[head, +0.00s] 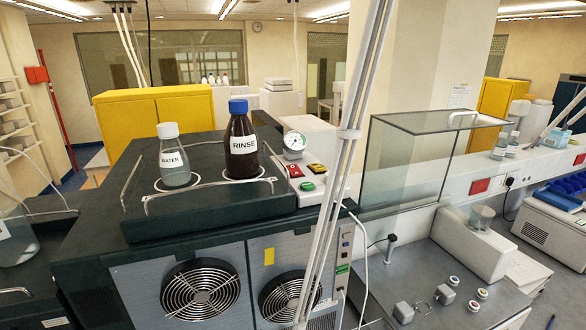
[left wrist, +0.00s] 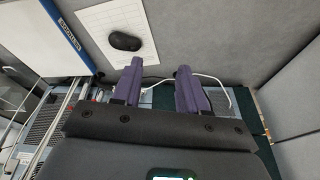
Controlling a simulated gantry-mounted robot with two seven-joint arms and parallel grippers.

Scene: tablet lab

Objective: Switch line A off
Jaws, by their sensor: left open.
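On the right of the dark-topped unit in the head view is a pale panel with a red switch (head: 295,170), a yellow and red switch (head: 317,168) and a green button (head: 307,186). A round dial gauge (head: 294,142) stands behind them. Their labels are too small to read, so I cannot tell which belongs to line A. My left gripper (left wrist: 157,70) shows in the left wrist view, its two purple fingers apart with nothing between them. Neither gripper shows in the head view. The switch panel cannot be made out in the left wrist view.
A WATER bottle (head: 173,157) and a brown RINSE bottle (head: 241,142) stand on the unit behind a low metal rail. A glass enclosure (head: 415,165) is to the right. In the left wrist view, a dark oval object (left wrist: 125,41) lies on a white gridded sheet (left wrist: 105,22).

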